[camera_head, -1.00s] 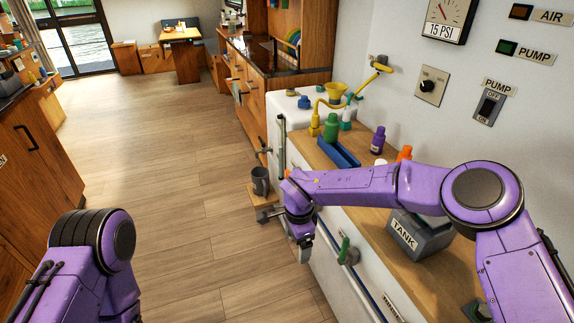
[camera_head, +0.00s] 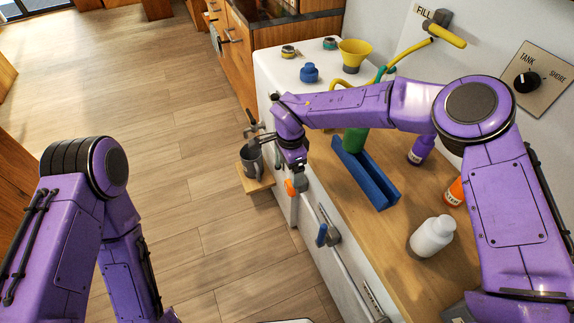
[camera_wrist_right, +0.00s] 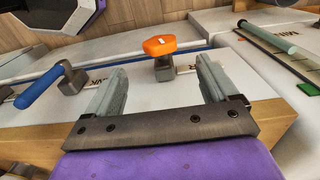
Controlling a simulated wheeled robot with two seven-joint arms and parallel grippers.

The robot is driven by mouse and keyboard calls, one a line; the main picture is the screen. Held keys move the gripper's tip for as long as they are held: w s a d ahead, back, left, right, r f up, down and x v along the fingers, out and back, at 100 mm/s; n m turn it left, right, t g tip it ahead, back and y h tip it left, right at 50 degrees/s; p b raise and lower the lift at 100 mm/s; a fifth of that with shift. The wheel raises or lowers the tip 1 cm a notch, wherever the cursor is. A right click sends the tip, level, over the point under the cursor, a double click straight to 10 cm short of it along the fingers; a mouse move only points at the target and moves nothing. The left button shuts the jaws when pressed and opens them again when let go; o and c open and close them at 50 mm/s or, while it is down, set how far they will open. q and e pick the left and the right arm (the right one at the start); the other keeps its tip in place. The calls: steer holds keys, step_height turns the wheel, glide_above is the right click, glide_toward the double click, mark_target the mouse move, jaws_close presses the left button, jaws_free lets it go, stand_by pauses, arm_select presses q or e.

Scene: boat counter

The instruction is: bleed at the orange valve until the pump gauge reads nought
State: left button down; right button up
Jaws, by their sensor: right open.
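The orange valve (camera_head: 297,184) has a short orange handle on the white counter front, just below my right wrist. In the right wrist view the orange valve (camera_wrist_right: 160,46) is ahead of the fingertips, roughly centred between them and not gripped. My right gripper (camera_wrist_right: 158,78) is open and empty; its fingers are largely hidden in the head view. Only part of my left arm shows at the left, and its gripper is out of view. The pump gauge is outside both current views; its label read 15 PSI one second ago.
A blue-handled valve (camera_head: 322,235) is close by on the same front; it also shows in the wrist view (camera_wrist_right: 40,90). A blue tray (camera_head: 366,172) and white bottle (camera_head: 432,236) are on the counter.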

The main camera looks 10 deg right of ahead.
mark_target(290, 183)
steer(key=shift+w, duration=0.3)
steer(key=shift+f, duration=0.4)
steer(key=f, duration=0.1)
steer(key=s+f, duration=0.1)
steer(key=f, duration=0.1)
steer(key=shift+p, duration=0.3)
steer(key=f, duration=0.6)
steer(key=shift+w, duration=0.25)
arm_select(q)
steer(key=shift+r, duration=0.65)
arm_select(e)
steer(key=shift+s+f, duration=0.1)
